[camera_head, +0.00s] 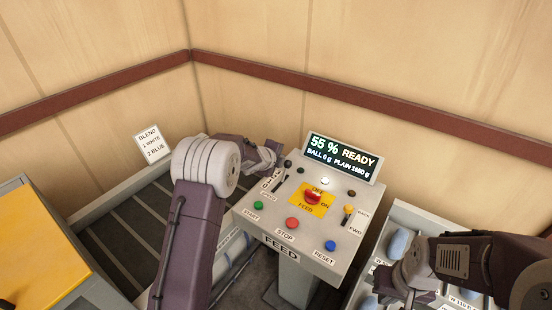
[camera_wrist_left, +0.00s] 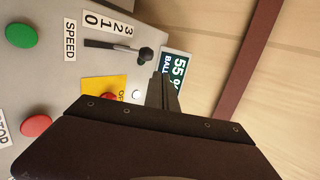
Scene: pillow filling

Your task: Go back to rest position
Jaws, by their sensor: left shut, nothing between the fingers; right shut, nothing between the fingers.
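My left gripper (camera_head: 274,156) is shut and empty, just beside the speed lever (camera_head: 287,175) at the panel's upper left corner. In the left wrist view its shut fingers (camera_wrist_left: 160,92) point towards the display, with the black-knobbed speed lever (camera_wrist_left: 120,47) next to them. I cannot tell whether they touch it. My right gripper (camera_head: 392,284) is shut and empty at the lower right, above the tray of blue-grey items. Its fingertips are partly hidden by its wrist.
The control panel (camera_head: 262,215) has a red feed knob (camera_head: 313,197), several coloured buttons and a yellow lever (camera_head: 348,210). Its display (camera_head: 343,158) reads 55 % READY. A yellow-topped cabinet (camera_head: 30,245) stands left. A BLEND card (camera_head: 150,144) leans by the wall. A tray (camera_head: 407,212) stands right.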

